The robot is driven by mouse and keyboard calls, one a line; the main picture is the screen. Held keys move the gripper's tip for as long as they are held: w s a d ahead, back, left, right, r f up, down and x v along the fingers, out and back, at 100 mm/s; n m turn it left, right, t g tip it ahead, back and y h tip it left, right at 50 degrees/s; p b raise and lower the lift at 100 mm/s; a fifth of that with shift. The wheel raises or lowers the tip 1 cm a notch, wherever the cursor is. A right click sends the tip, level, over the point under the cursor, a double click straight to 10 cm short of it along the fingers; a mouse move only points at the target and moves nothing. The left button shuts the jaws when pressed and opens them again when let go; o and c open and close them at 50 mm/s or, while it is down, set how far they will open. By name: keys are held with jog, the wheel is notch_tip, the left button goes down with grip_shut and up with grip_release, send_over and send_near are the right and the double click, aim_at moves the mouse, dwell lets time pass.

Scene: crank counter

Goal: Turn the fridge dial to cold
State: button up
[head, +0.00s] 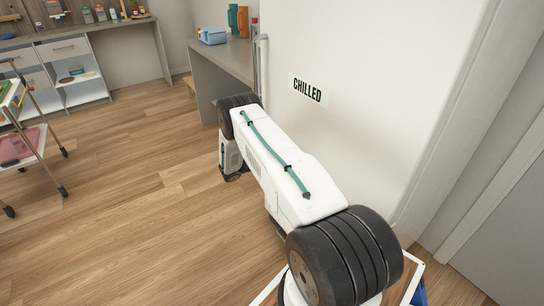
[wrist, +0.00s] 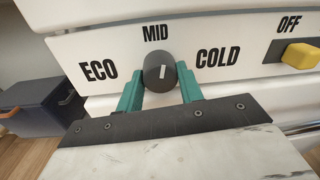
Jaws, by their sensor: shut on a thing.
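The fridge dial (wrist: 159,73) is a round dark knob with a white pointer line in the wrist view. Its line points up, close to the MID label (wrist: 155,34) and tilted very slightly to the right. The ECO label (wrist: 99,70) is on its left and the COLD label (wrist: 218,57) on its right. My gripper (wrist: 160,90) has its two green fingers on either side of the dial, shut on it. In the head view the fridge (head: 350,60) is a tall white body marked CHILLED; the dial and my fingertips are hidden there.
A yellow switch (wrist: 301,56) under an OFF label is right of the dial on the same panel. A dark blue box (wrist: 40,107) stands on the floor at left. A grey counter (head: 225,62) adjoins the fridge. Wooden floor (head: 120,190) is open at left, near a trolley (head: 30,140).

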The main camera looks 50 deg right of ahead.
jog(key=m, duration=0.8)
jog(key=shift+w+r+m+t, duration=0.1)
jog(key=shift+m+t, duration=0.2)
jog(key=shift+m, duration=0.1)
dwell(0.4)
jog(key=o, duration=1)
jog(key=v, duration=0.8)
